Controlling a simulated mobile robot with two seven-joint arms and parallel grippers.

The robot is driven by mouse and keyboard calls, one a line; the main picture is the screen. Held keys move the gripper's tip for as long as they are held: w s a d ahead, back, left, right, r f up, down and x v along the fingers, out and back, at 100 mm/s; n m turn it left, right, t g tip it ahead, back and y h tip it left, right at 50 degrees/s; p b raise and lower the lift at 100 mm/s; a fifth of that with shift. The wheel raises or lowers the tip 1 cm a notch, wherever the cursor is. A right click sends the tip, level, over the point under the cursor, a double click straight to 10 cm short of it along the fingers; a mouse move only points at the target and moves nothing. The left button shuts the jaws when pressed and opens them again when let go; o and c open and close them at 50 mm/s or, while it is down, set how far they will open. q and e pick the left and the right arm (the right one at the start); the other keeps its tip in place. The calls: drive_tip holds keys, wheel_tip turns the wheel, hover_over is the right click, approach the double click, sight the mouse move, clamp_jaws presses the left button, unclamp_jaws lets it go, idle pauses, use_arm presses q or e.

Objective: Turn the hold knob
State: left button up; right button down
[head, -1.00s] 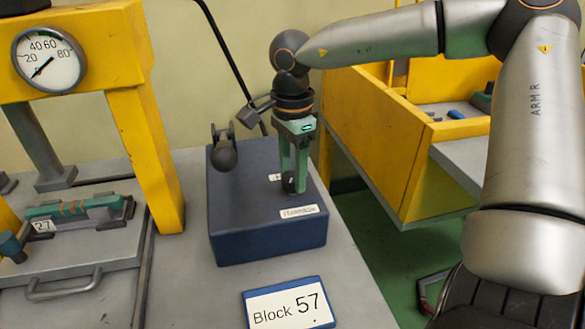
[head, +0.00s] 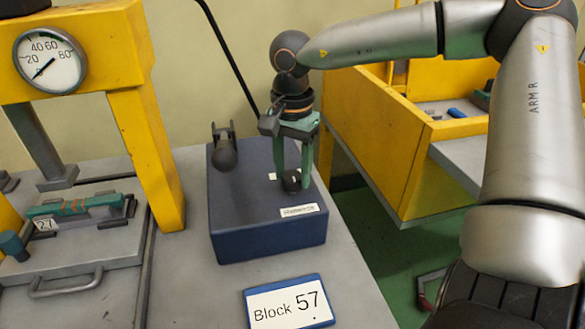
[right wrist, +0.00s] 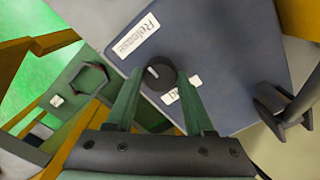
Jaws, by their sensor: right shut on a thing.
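The hold knob (head: 291,181) is a small dark round knob on top of a blue box (head: 268,238). My right gripper (head: 292,178) points down at it with its green fingers shut on the knob's sides. In the right wrist view the knob (right wrist: 158,74) sits between the two fingertips (right wrist: 158,90), with a pale mark on its top. A label reading "Release" (right wrist: 137,36) lies beside it, and a second label (right wrist: 182,90) is partly covered by a finger. My left gripper does not show.
A yellow press frame (head: 145,150) with a gauge (head: 49,60) stands at the left. A "Block 57" sign (head: 289,304) lies in front. A yellow bin (head: 375,150) is behind at right.

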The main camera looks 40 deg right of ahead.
sight(293, 176)
drive_tip(key=shift+w+r, duration=0.1)
drive_tip(key=shift+c, duration=1.4)
unclamp_jaws()
wheel_tip(293, 176, up, 12)
drive_tip(key=p, duration=0.2)
drive_tip(key=shift+r, duration=0.25)
